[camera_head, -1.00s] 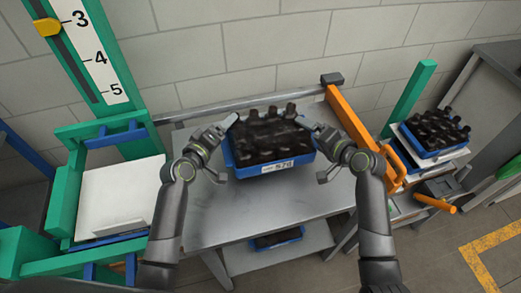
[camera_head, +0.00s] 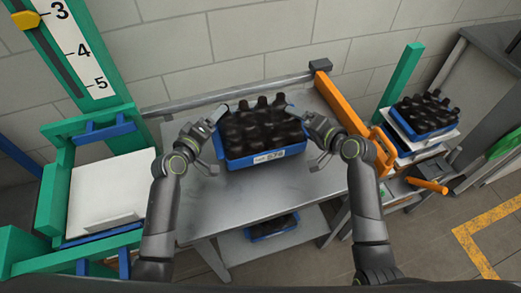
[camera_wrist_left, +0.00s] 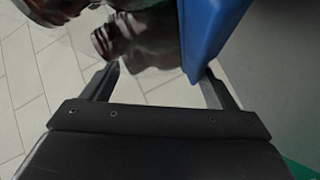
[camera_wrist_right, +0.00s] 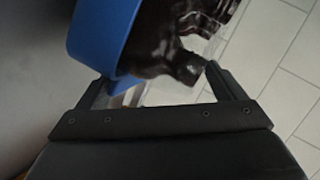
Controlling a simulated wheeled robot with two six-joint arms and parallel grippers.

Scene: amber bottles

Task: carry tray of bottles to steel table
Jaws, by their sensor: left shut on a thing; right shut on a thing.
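The blue tray (camera_head: 243,163) with a numbered front label is full of dark amber bottles (camera_head: 262,130). It is over the grey steel table (camera_head: 270,195) at the centre; I cannot tell whether it touches the top. My left gripper (camera_head: 216,140) is shut on the tray's left side, and my right gripper (camera_head: 305,138) is shut on its right side. The blue tray wall also shows beside the fingers in the left wrist view (camera_wrist_left: 205,35) and the right wrist view (camera_wrist_right: 100,35). The tray looks level.
A second blue tray of bottles (camera_head: 425,120) stands at right, beyond an orange post (camera_head: 340,105). Another blue tray (camera_head: 272,228) lies on the shelf below. A green frame with a white platform (camera_head: 110,195) is at left. The table's front is bare.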

